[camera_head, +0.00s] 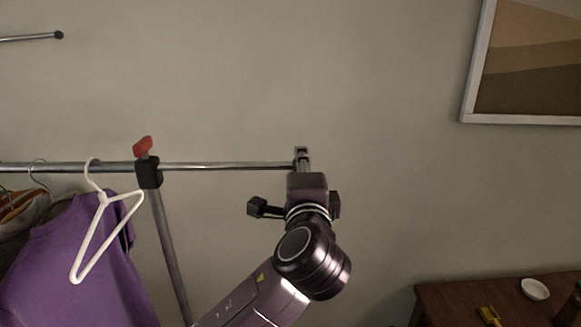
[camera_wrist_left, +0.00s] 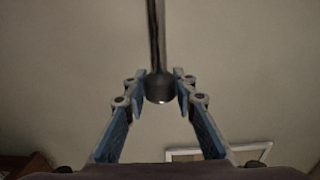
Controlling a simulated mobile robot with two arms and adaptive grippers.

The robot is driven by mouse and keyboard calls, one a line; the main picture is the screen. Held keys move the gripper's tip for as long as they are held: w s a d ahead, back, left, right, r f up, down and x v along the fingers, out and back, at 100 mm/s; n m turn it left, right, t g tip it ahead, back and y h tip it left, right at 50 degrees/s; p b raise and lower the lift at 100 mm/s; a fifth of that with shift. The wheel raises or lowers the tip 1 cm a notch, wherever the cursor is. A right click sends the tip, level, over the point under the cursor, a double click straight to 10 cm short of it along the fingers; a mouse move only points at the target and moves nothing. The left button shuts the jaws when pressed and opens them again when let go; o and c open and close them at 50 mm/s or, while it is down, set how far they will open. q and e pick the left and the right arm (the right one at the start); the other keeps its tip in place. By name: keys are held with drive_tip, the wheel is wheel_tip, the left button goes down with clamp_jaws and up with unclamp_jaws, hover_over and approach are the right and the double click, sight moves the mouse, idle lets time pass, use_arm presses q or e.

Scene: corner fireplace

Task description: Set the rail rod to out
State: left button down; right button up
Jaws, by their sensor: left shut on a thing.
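The rail rod (camera_head: 225,166) is a thin metal bar. It runs level from the black clamp (camera_head: 148,172) of the garment rack to my left gripper (camera_head: 302,156). In the left wrist view the rod (camera_wrist_left: 156,35) comes down from the top, and its dark round end cap (camera_wrist_left: 159,88) sits between the fingertips. My left gripper (camera_wrist_left: 160,86) is shut on the rod near this end. A red lever (camera_head: 142,146) stands tilted on top of the clamp. My right gripper is in neither view.
A white hanger (camera_head: 103,228) and a purple garment (camera_head: 75,265) hang left of the rack post (camera_head: 170,255). A wooden table (camera_head: 455,300) with a white bowl (camera_head: 535,289) stands at lower right. A framed picture (camera_head: 530,60) hangs above it.

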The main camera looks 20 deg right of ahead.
use_arm(q)
drive_tip(key=c, duration=1.6)
unclamp_jaws()
drive_tip(key=v, duration=1.2)
